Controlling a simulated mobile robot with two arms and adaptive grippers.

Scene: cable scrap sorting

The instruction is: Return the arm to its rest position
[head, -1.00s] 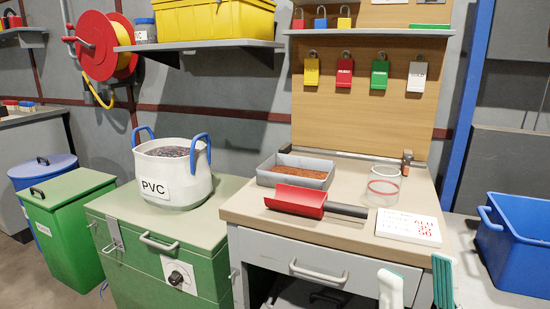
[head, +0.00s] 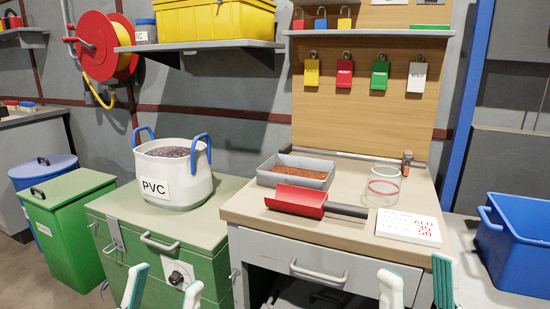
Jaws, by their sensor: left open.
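My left gripper (head: 164,288) shows at the bottom edge, in front of the green cabinet. Its two white and teal fingers stand apart with nothing between them. My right gripper (head: 416,284) shows at the bottom edge, in front of the right end of the workbench drawer. Its two fingers are also apart and empty. Both arms are below the picture.
A green cabinet (head: 109,211) bears a white PVC bag (head: 175,186). The workbench (head: 243,206) holds a grey tray (head: 262,178), a red scoop (head: 296,199), a clear jar (head: 384,188) and a sign (head: 408,227). A blue crate (head: 514,249) stands at right.

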